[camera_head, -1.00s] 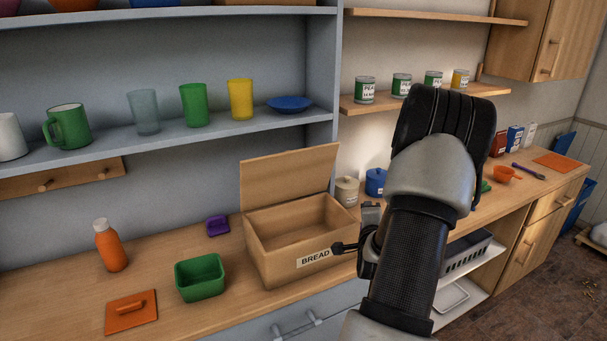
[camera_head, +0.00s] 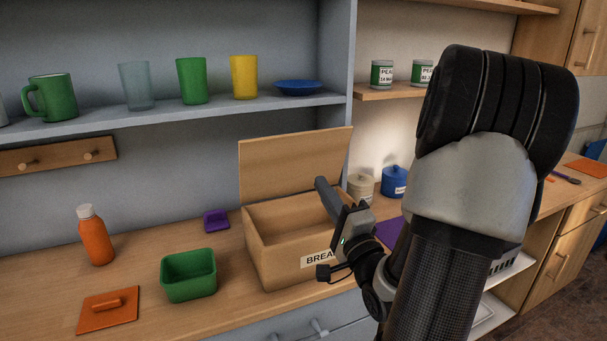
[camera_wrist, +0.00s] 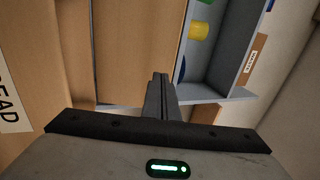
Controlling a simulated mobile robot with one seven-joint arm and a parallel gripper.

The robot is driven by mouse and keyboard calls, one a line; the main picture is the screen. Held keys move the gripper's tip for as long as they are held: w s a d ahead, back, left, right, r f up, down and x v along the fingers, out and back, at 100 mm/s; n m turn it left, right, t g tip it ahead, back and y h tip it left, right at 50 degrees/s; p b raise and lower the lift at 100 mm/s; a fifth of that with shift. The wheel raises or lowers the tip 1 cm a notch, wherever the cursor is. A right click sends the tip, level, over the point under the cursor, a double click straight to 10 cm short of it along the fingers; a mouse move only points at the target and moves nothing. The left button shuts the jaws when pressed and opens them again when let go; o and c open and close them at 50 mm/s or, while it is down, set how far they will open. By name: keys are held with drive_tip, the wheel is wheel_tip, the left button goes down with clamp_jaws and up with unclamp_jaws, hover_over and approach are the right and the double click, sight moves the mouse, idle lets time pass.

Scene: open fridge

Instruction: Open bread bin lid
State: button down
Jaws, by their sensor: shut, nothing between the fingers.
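The wooden bread bin (camera_head: 272,253) stands on the counter with a "BREAD" label on its front. Its lid (camera_head: 292,166) stands raised at the back, and the inside of the bin shows. My gripper (camera_head: 322,184) is shut and empty, over the right part of the bin's opening; whether it touches the bin I cannot tell. In the wrist view, the shut fingers (camera_wrist: 159,82) point toward a wooden panel (camera_wrist: 135,45) that appears to be the lid. The bin's labelled front (camera_wrist: 30,70) is at the left there. My arm hides the bin's right front corner.
A green tub (camera_head: 188,276), an orange lid (camera_head: 108,312), an orange bottle (camera_head: 95,238) and a purple item (camera_head: 216,220) are left of the bin. Beige (camera_head: 361,187) and blue (camera_head: 395,181) jars stand behind right. A shelf (camera_head: 200,116) with cups is above.

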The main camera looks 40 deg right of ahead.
sight(298, 146)
drive_tip(key=x, duration=1.1)
drive_tip(key=shift+w+d+r, duration=0.1)
drive_tip(key=shift+w+r, duration=0.1)
drive_tip(key=shift+w, duration=0.15)
drive_tip(key=shift+w+d+r+p, duration=0.1)
drive_tip(key=shift+w+r+p, duration=0.15)
drive_tip(key=shift+r+p, duration=0.45)
drive_tip(key=shift+w+r+g+p, duration=0.15)
drive_tip(key=shift+w+g+p, duration=0.2)
drive_tip(key=shift+p, duration=0.55)
drive_tip(key=shift+w+d+g+p, duration=0.1)
drive_tip(key=shift+w+g+p, duration=0.2)
drive_tip(key=shift+p, duration=0.3)
drive_tip(key=shift+f+x, duration=0.2)
drive_tip(key=shift+x, duration=0.85)
drive_tip(key=shift+f, duration=0.1)
